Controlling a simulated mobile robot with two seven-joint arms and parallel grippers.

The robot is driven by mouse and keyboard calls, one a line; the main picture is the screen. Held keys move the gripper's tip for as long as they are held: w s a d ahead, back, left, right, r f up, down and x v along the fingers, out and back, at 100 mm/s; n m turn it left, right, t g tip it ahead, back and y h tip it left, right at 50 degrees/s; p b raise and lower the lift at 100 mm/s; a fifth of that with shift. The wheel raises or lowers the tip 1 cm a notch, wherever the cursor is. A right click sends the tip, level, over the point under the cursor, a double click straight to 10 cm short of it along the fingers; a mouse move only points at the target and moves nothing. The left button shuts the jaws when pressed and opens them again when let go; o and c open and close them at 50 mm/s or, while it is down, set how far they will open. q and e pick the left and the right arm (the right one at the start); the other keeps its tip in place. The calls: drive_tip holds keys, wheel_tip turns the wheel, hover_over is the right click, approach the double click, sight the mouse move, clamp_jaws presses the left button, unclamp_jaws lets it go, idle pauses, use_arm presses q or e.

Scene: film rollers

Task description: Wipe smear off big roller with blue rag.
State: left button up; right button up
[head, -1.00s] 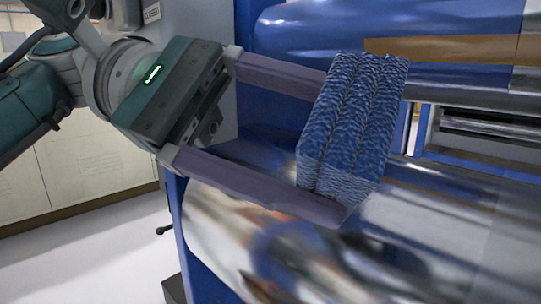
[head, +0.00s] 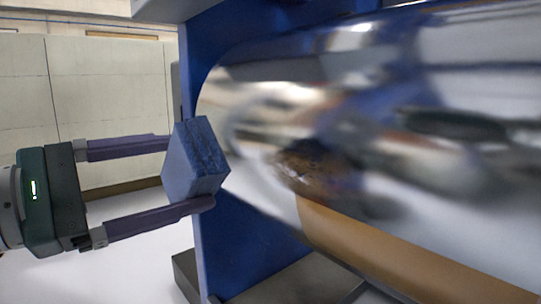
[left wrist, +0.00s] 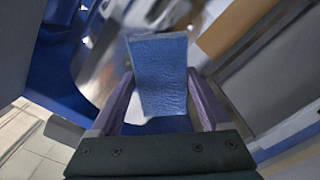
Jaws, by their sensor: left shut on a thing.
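The big roller (head: 330,85) is a shiny chrome cylinder that fills the right of the head view. A dark brown smear (head: 300,168) shows on its lower face. My left gripper (head: 190,172) is shut on the folded blue rag (head: 193,160), to the left of the smear and by the roller's left end. In the left wrist view the rag (left wrist: 160,75) sits between the two purple fingers. I cannot tell whether the rag touches the roller. My right gripper is not in view.
A blue machine frame (head: 235,245) stands behind the rag at the roller's left end. A tan band (head: 400,250) runs below the roller. Pale cabinets (head: 100,75) stand at the left. White floor shows between them and the frame.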

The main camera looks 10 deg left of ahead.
sight(264, 157)
use_arm(q)
drive_tip(key=shift+w+d+f, duration=0.1)
drive_tip(key=shift+w, duration=0.3)
drive_tip(key=shift+x, duration=2.6)
drive_tip(key=shift+x, duration=1.05)
drive_tip(key=shift+s+d, duration=0.1)
drive_tip(key=shift+s, duration=0.05)
